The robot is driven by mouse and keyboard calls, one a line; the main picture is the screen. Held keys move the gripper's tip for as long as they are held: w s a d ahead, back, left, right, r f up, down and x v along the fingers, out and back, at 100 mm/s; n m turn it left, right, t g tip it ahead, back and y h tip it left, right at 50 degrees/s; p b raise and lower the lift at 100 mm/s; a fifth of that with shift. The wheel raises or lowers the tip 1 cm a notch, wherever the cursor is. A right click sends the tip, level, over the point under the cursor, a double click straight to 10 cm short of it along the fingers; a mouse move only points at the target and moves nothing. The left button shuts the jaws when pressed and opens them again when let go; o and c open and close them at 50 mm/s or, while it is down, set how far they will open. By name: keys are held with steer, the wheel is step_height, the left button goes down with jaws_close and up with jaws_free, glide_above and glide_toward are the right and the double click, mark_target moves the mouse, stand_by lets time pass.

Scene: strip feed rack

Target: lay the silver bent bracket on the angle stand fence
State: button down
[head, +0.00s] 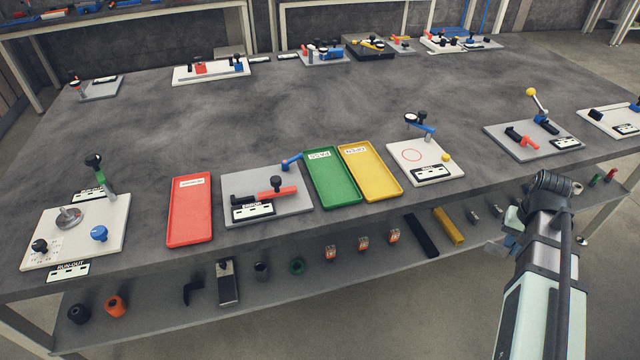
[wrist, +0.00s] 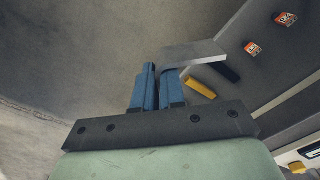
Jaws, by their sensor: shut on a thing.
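My gripper (wrist: 157,90) has blue fingers and is shut on a silver piece (wrist: 195,53), which looks like the bent bracket. The piece sticks out to the right of the fingertips; its gripped end is hidden between them. In the head view my gripper (head: 510,243) is at the right, by the front edge of the lower shelf, partly hidden by my arm. The angle stand is not clearly marked. A grey plate (head: 300,203) with a black fence-like bar and red clamp stands mid-bench; another plate (head: 500,140) with a red lever stands further right. I cannot tell which is the angle stand.
The bench holds a red tray (head: 173,238), green tray (head: 333,180) and yellow tray (head: 370,172). A run-out plate (head: 110,240) is at left and a red-circle plate (head: 400,152) right of centre. The lower shelf carries a black bar (head: 422,236), a yellow bar (head: 448,226) and several small parts.

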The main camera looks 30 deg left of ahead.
steer(key=w+r, duration=0.2)
steer(key=w, duration=0.6)
steer(key=shift+n, duration=0.5)
steer(key=w+a+r, duration=0.2)
steer(key=a, duration=0.3)
steer(key=w+a+r, duration=0.2)
steer(key=a+r, duration=0.1)
steer(key=a, duration=0.1)
steer(key=w+a+r, duration=0.2)
steer(key=a, duration=0.3)
steer(key=shift+a+r, duration=0.2)
steer(key=shift+a, duration=0.15)
steer(key=shift+n, duration=0.5)
steer(key=a, duration=0.6)
steer(key=s+a+r, duration=0.1)
steer(key=a, duration=0.2)
steer(key=s+a+r+n, duration=0.1)
steer(key=s+a, duration=0.3)
steer(key=a, duration=0.8)
step_height(320, 180, up, 4)
steer(key=n, duration=0.6)
glide_above(258, 190)
steer(key=shift+f, duration=4.85)
